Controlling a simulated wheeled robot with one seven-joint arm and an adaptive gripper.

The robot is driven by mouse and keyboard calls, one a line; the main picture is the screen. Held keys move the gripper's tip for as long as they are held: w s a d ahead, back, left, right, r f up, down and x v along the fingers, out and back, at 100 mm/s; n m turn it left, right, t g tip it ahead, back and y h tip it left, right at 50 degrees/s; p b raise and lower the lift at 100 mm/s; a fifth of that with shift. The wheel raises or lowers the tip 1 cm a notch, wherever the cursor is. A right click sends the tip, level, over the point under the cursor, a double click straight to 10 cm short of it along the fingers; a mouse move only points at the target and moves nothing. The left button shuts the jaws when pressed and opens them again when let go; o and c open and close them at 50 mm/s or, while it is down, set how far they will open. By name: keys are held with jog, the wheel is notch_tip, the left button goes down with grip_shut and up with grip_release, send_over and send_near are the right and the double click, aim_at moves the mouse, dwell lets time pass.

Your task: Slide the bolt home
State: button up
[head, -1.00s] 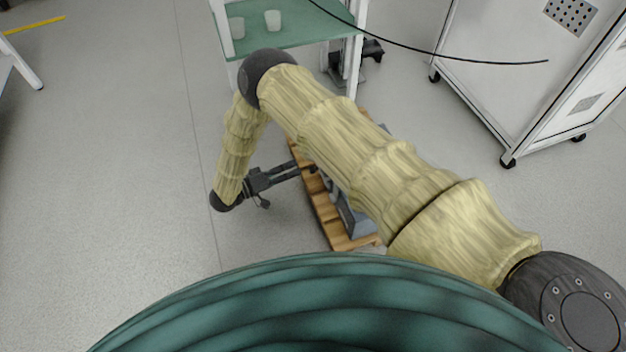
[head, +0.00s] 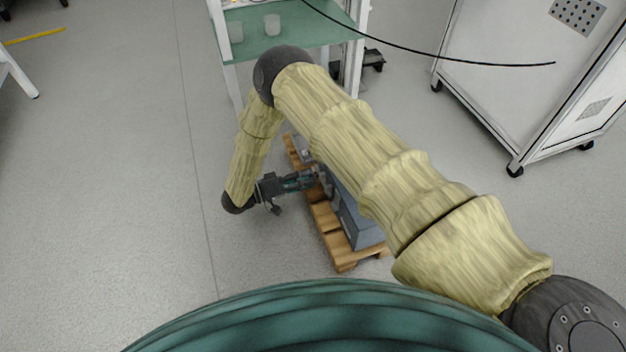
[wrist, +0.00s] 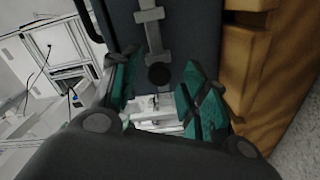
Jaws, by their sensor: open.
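A grey metal bolt (wrist: 152,32) runs along the dark blue-grey face of a box (wrist: 187,30) in the wrist view, held in small brackets. A round black knob (wrist: 158,75) sits at its near end. My gripper (wrist: 163,66) is open, with one teal-padded finger on each side of the knob; I cannot tell if either touches it. In the head view my gripper (head: 314,179) reaches the left side of the box (head: 362,233). My arm hides much of the box there, and the bolt is too small to make out.
The box stands on a wooden pallet (head: 343,258), whose boards also show at right in the wrist view (wrist: 245,60). A green-topped table (head: 300,28) with cups stands behind, and a white wheeled cabinet (head: 520,100) at right. The floor at left is clear.

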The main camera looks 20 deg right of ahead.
jog(key=shift+d+b, duration=0.3)
jog(key=shift+d, duration=0.9)
